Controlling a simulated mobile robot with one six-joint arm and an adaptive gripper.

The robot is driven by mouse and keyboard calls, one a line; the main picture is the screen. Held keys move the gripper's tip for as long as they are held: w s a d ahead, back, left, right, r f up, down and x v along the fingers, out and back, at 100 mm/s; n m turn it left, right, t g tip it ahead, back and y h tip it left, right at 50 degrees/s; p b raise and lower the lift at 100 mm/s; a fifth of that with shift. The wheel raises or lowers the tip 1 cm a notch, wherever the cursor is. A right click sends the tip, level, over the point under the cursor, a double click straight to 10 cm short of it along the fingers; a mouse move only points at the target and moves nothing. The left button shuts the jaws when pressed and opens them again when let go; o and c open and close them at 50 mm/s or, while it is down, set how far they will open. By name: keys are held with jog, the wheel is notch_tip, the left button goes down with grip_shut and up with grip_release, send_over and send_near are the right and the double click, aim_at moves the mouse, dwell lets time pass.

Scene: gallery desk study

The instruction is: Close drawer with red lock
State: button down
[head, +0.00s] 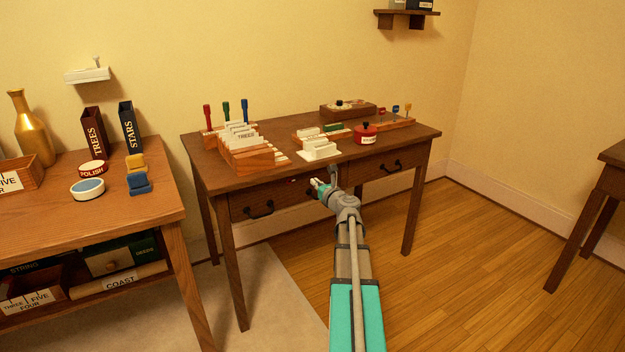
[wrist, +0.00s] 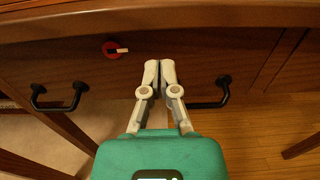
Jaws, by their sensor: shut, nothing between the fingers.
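The drawer front (wrist: 200,58) with the red lock (wrist: 111,49) fills the upper wrist view, under the desktop edge. The lock is a round red disc with a small pale tab. A black handle (wrist: 60,97) is left of the lock, and another black handle (wrist: 214,101) is to the right, partly behind my gripper (wrist: 159,70). My gripper is shut and empty, right of the lock and close to the front; I cannot tell if it touches. In the head view my gripper (head: 319,187) is at the desk's front. The drawer front (head: 280,198) looks about flush there.
The desktop (head: 213,164) above holds a wooden card box (head: 250,158), a red round pot (head: 365,134) and a white holder (head: 319,150). A drawer with a black handle (head: 390,167) is further right. A second table (head: 150,200) stands left. Floor in front is clear.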

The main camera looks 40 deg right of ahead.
jog(key=v, duration=0.8)
jog(key=shift+s+a, duration=0.15)
jog(key=shift+s, duration=0.05)
dwell(0.3)
jog(key=w+a+f+n+g+y, duration=0.25)
jog(key=a+n, duration=0.35)
jog(key=a, duration=0.4)
jog(key=w+a+f+n+g+y+p, duration=0.1)
jog(key=w+a+f+n+g+y, duration=0.15)
jog(key=a+n, duration=0.6)
jog(key=w+a+f+n+g+y, duration=0.2)
jog(key=a+f+n+y, duration=0.25)
jog(key=a, duration=0.65)
jog(key=s+a+f+n+g+h+p, duration=0.1)
jog(key=s+a+f+n+g+h, duration=0.2)
jog(key=s+a+n+g, duration=0.5)
jog(key=s+a+f+n+g+h+p, duration=0.1)
jog(key=s+a+f+n+g+h, duration=0.25)
jog(key=a+n, duration=0.85)
notch_tip(320, 180, up, 38)
jog(key=y+p, duration=0.1)
jog(key=p, duration=3.6)
jog(key=shift+s+t+p, duration=0.35)
jog(key=shift+s+t, duration=0.1)
jog(key=shift+d, duration=0.15)
